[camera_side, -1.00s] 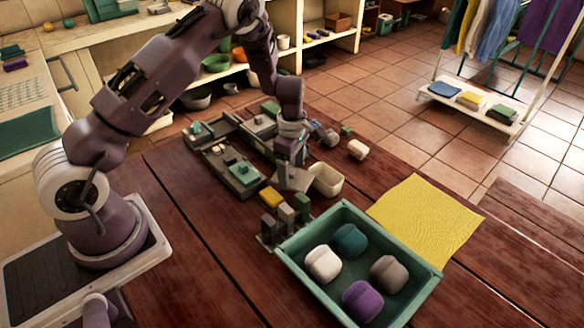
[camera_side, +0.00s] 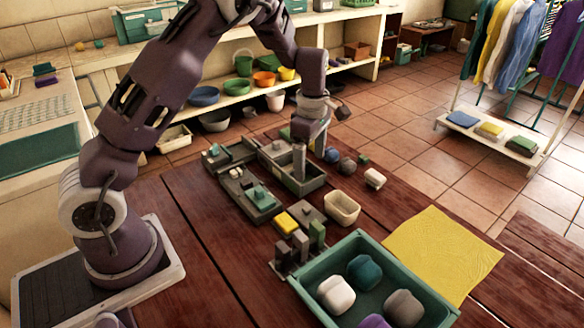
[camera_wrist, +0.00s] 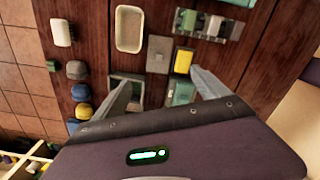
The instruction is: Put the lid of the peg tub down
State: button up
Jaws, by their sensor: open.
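The grey square lid (camera_side: 309,211) with a small knob lies flat on the table between the yellow block and the cream bin. It also shows in the wrist view (camera_wrist: 158,53), ahead of the fingers. My gripper (camera_side: 299,176) is open and empty, clear of the lid, over the grey open box that looks like the peg tub (camera_side: 318,182). In the wrist view my gripper (camera_wrist: 160,80) has its two fingers well apart. They and the wrist hide part of the tub, and its contents cannot be made out.
A grey tray with teal pieces (camera_side: 251,197) lies left of the tub. The cream bin (camera_side: 342,207), yellow block (camera_side: 286,223) and upright blocks (camera_side: 300,243) stand nearby. A green tray (camera_side: 446,310) with several rounded pieces is in front, beside a yellow cloth (camera_side: 441,252).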

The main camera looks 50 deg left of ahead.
jog(key=s+d+r+m+t+h, duration=0.1)
jog(key=s+d+r+m, duration=0.2)
jog(key=s+r+m, duration=0.35)
jog(key=s+d+r+m+t, duration=0.1)
jog(key=s+d+r+m, duration=0.25)
jog(key=r, duration=0.65)
jog(key=s+d+r+m+t, duration=0.1)
jog(key=s+m, duration=0.5)
jog(key=s, duration=0.3)
jog(key=s+d+r+m+t+y, duration=0.1)
jog(key=s+r+m+t, duration=0.1)
jog(key=s+m, duration=0.4)
jog(key=s, duration=0.4)
jog(key=shift+d+t, duration=0.15)
jog(key=shift+t, duration=0.15)
